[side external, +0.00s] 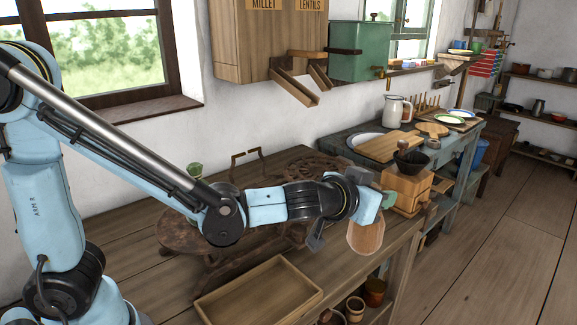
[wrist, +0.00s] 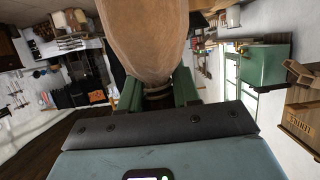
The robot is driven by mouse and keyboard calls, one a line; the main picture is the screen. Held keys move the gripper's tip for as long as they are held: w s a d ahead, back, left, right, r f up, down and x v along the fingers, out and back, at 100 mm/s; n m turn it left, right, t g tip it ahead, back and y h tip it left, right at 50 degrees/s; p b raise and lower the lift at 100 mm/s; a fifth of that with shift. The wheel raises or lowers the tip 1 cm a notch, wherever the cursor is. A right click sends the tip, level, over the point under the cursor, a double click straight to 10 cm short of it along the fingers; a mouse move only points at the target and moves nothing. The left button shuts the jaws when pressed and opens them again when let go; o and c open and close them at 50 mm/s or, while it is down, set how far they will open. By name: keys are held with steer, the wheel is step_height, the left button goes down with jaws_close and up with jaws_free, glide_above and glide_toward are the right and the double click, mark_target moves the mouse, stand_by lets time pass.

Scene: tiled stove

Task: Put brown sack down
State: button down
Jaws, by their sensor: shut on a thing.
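The brown sack (side external: 366,236) hangs from my gripper (side external: 380,205) near the front edge of the wooden bench (side external: 130,262), above the bench-top level as far as I can tell. In the wrist view the brown sack (wrist: 145,38) fills the upper middle, its narrow neck between the green fingers of my gripper (wrist: 158,95). The fingers are shut on the neck. The far end of the sack is cut off in the wrist view.
A shallow wooden tray (side external: 203,304) sits at the bench's front. A dark scale-like device (side external: 190,236) stands behind it. A wooden box grinder (side external: 404,190) stands close beyond the sack. Pots (side external: 355,306) sit below the bench. The left bench top looks clear.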

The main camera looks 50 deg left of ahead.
steer(key=s+a+r+n+g+y, duration=0.1)
steer(key=a+r+n+y, duration=0.15)
steer(key=a, duration=0.75)
steer(key=a+r+n+y, duration=0.2)
steer(key=a+y, duration=0.1)
steer(key=a, duration=0.8)
steer(key=r+x, duration=0.2)
steer(key=x, duration=1.5)
steer(key=shift+w, duration=0.65)
steer(key=shift+f, duration=0.2)
steer(key=c, duration=0.8)
jaws_free()
steer(key=shift+r, duration=0.1)
